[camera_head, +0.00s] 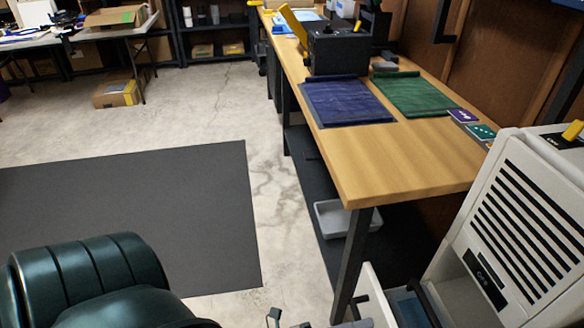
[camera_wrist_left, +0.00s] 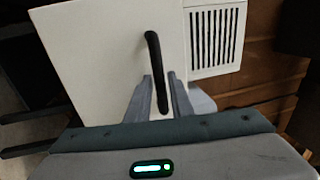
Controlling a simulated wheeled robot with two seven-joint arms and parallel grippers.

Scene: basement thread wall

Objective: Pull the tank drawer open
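The tank drawer (camera_head: 376,290) is a white front panel standing out from the lower part of a pale cabinet unit (camera_head: 520,215), with a bluish inside showing behind it. In the left wrist view the drawer front (camera_wrist_left: 105,55) fills the upper left and carries a black bar handle (camera_wrist_left: 154,65). My left gripper (camera_head: 287,319) shows at the bottom edge of the head view, left of the drawer front. In the wrist view its fingers (camera_wrist_left: 159,77) are apart, with the handle's lower part visible between them; contact is not seen. My right gripper is not in view.
A wooden workbench (camera_head: 400,165) with a dark leg stands beyond the drawer, with blue and green mats on top. A grey tray (camera_head: 345,218) sits under it. A dark floor mat (camera_head: 130,215) lies at left. The concrete floor between mat and bench is clear.

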